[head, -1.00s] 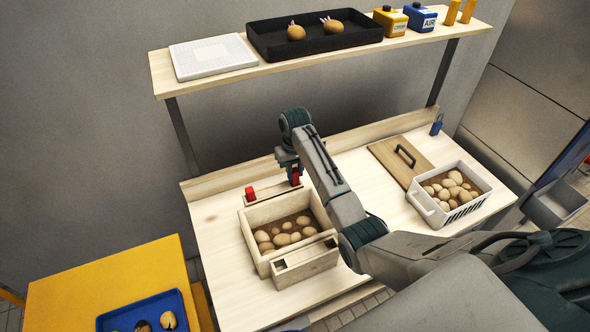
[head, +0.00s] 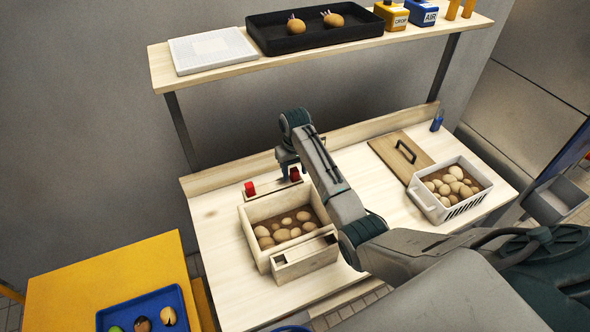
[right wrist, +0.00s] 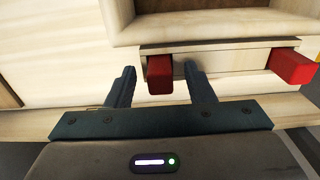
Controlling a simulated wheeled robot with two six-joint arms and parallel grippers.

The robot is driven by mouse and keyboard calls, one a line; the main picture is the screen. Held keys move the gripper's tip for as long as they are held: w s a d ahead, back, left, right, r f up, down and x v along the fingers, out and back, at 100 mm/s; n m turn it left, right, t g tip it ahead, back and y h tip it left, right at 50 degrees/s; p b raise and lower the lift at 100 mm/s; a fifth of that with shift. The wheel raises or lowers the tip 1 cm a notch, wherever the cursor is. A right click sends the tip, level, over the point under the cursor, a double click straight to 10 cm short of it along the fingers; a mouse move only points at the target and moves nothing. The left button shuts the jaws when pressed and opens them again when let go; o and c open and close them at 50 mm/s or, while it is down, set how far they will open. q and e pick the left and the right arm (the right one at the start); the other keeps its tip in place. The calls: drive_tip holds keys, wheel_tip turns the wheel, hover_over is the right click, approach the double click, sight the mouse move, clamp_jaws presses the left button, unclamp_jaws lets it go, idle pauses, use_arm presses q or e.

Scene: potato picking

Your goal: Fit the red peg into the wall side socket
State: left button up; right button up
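A wooden crate of potatoes (head: 247,237) stands on the bench. A narrow wooden strip along its wall side (head: 271,187) carries two red pegs. The left peg (head: 250,188) stands free at the strip's left end, and it shows at the right in the right wrist view (right wrist: 292,67). The other red peg (head: 294,174) is at the strip's right end. My right gripper (head: 290,176) is over it, open, with one finger on each side of this peg (right wrist: 160,75) and gaps visible. Its lower end and socket are hidden. My left gripper is not in view.
A block with dark openings (head: 308,262) is on the crate's near side. A white basket of potatoes (head: 425,202) and a wooden lid with a handle (head: 386,150) are at the right. A shelf (head: 210,80) overhangs the back. My right arm crosses above the bench.

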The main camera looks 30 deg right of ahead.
wheel_tip(320, 180, up, 8)
drive_tip(key=shift+r+b, duration=0.2)
drive_tip(key=shift+b, duration=0.95)
drive_tip(key=shift+r+p, duration=0.75)
drive_tip(key=shift+p, duration=0.2)
drive_tip(key=shift+r+p, duration=0.5)
drive_tip(key=shift+s+f, duration=0.1)
drive_tip(key=shift+f, duration=0.05)
